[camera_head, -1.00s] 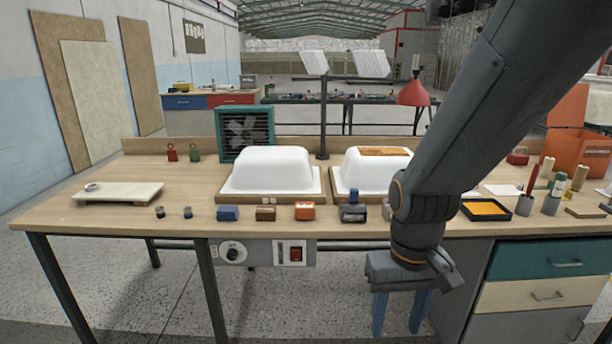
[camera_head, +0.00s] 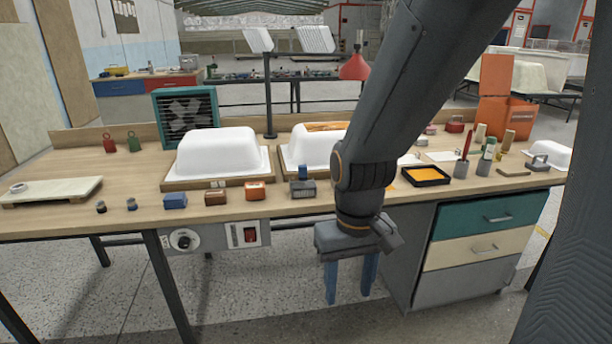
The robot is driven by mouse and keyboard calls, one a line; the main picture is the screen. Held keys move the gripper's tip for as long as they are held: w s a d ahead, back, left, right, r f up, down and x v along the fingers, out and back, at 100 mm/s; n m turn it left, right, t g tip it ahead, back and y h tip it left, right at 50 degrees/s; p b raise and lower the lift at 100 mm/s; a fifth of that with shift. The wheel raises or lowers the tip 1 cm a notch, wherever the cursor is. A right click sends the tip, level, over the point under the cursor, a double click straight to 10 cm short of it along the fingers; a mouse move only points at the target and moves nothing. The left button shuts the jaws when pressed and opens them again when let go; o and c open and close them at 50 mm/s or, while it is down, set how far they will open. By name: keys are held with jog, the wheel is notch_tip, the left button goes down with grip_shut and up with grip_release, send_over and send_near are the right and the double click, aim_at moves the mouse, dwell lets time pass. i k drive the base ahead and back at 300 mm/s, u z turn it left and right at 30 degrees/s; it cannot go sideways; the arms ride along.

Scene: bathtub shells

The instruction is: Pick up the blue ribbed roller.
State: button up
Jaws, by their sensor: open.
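I cannot make out a blue ribbed roller for certain. A small dark blue piece (camera_head: 302,172) sits on a grey block (camera_head: 301,189) near the bench's front edge, too small to tell its shape. A plain blue block (camera_head: 175,201) lies farther left along that edge. My gripper (camera_head: 348,297) points down in front of the bench, below its top, with its two blue fingers apart and nothing between them. My arm hides part of the bench top behind it.
Two white tub shells (camera_head: 217,151) (camera_head: 312,147) stand on boards on the bench (camera_head: 90,221). Brown (camera_head: 215,198) and orange (camera_head: 255,191) blocks line the front edge. An orange-filled black tray (camera_head: 426,176) and holders with upright tools (camera_head: 461,170) stand right of my arm. Drawers (camera_head: 486,218) are below.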

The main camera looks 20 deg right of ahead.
aim_at(304, 187)
jog(key=u, duration=0.05)
jog(key=k, duration=0.6)
jog(key=z, duration=0.65)
jog(key=i, duration=1.25)
jog(key=u, duration=0.45)
jog(key=i, duration=0.7)
jog(key=u, duration=0.6)
